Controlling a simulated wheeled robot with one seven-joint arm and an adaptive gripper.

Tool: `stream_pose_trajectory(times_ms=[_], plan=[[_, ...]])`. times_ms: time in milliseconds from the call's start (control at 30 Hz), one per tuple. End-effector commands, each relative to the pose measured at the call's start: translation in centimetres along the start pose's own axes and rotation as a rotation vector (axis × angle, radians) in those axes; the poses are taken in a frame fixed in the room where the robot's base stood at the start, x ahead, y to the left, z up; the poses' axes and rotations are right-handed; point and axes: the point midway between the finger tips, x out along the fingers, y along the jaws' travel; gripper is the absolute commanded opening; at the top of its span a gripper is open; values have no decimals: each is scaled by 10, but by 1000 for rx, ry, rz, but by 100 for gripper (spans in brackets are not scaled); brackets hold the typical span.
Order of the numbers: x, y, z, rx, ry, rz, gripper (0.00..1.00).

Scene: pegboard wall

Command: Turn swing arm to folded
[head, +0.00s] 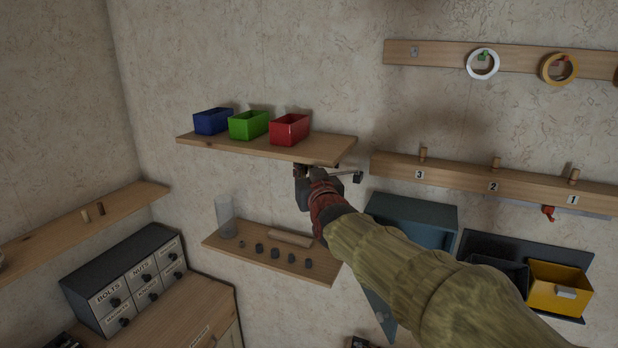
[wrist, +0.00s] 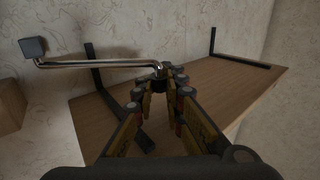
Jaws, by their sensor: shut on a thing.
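The swing arm (wrist: 100,64) is a thin shiny metal rod. In the wrist view it runs from a grey square block (wrist: 33,47) at the upper left to a bent-down end at my gripper (wrist: 161,80). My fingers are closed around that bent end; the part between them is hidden. In the head view, my gripper (head: 302,172) is just below the right part of the upper shelf (head: 250,146). The rod (head: 342,173) shows to its right, ending at the dark block (head: 357,177). My wrist hides the rest.
Blue (head: 212,121), green (head: 249,125) and red (head: 289,129) bins stand on the upper shelf, close above my gripper. Black brackets (wrist: 104,85) show on the shelf in the wrist view. A lower shelf (head: 270,257) with small parts is below. A peg rail (head: 480,182) is right.

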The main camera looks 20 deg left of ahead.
Motion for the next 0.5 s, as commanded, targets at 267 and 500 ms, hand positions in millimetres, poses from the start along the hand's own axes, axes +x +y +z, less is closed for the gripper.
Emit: stream_pose_trajectory(times_ms=[267, 500], plan=[[11, -1, 1, 0, -2, -1, 0], [12, -1, 1, 0, -2, -1, 0]])
